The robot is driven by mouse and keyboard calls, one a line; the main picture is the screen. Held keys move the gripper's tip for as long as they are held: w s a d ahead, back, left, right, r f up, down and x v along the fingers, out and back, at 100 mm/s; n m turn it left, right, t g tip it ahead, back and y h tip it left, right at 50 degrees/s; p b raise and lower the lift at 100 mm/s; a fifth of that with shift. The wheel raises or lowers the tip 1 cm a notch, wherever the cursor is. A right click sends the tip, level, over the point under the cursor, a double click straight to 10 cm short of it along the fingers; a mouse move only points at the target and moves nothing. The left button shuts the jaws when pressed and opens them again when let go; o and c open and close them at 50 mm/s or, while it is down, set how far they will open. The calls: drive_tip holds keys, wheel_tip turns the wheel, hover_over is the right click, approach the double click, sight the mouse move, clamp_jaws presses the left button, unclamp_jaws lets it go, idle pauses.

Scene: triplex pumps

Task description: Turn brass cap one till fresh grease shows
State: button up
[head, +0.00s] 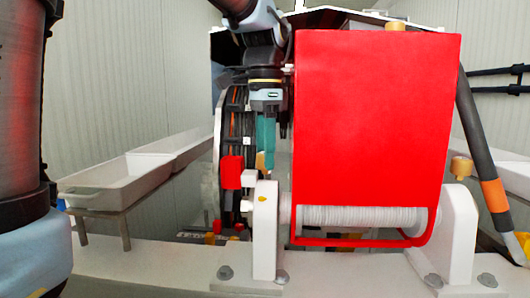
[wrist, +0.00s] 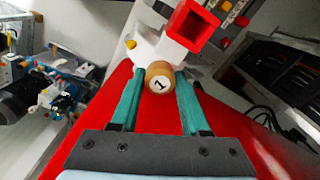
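Brass cap one (wrist: 158,78), a round cap with a "1" on its pale face, sits between the two teal fingers of my gripper (wrist: 160,72) in the wrist view. The fingers stand close on either side of it. I cannot tell whether they press on it or leave a thin gap. In the head view the gripper (head: 266,162) points down over the left white pedestal (head: 265,230). A finger partly hides the cap (head: 260,161) there. No grease is clearly visible at the cap.
A large red guard (head: 375,120) stands just right of my gripper. Other brass caps are on the guard's top (head: 396,27) and the right pedestal (head: 461,167). A red box (head: 231,172) is left of the cap. Pale trays (head: 105,184) stand at left.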

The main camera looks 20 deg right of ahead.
drive_tip(key=o, duration=0.5)
drive_tip(key=shift+c, duration=0.2)
wheel_tip(320, 180, up, 11)
drive_tip(key=b, duration=0.1)
drive_tip(key=shift+f, duration=0.1)
idle(0.4)
